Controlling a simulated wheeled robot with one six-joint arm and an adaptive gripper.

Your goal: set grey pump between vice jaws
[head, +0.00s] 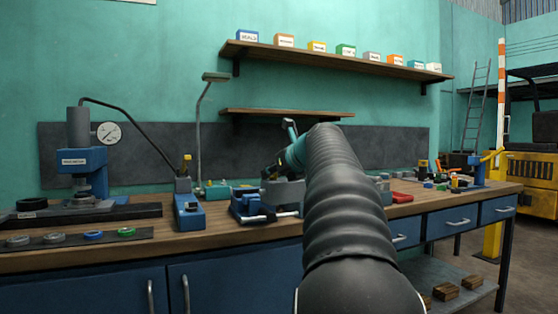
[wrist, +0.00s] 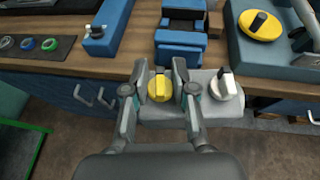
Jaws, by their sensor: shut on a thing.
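The grey pump (wrist: 203,108) is a pale grey block with a yellow knob (wrist: 160,90) on its left and a white knob (wrist: 226,86) on its right. My gripper (wrist: 160,74) is shut with its two fingers either side of the yellow knob. In the wrist view the pump lies over the front edge of the bench, just below the blue vice (wrist: 181,43). The vice has two blue blocks with a gap between them. In the head view the vice (head: 248,205) stands on the bench, and my arm hides part of the gripper and pump.
A blue-grey tray (wrist: 256,68) with a yellow disc is right of the vice. A blue tool (wrist: 97,42) is left of it. A press (head: 80,158) and a mat with rings (head: 75,237) are farther left. A shelf (head: 330,60) with small boxes hangs above.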

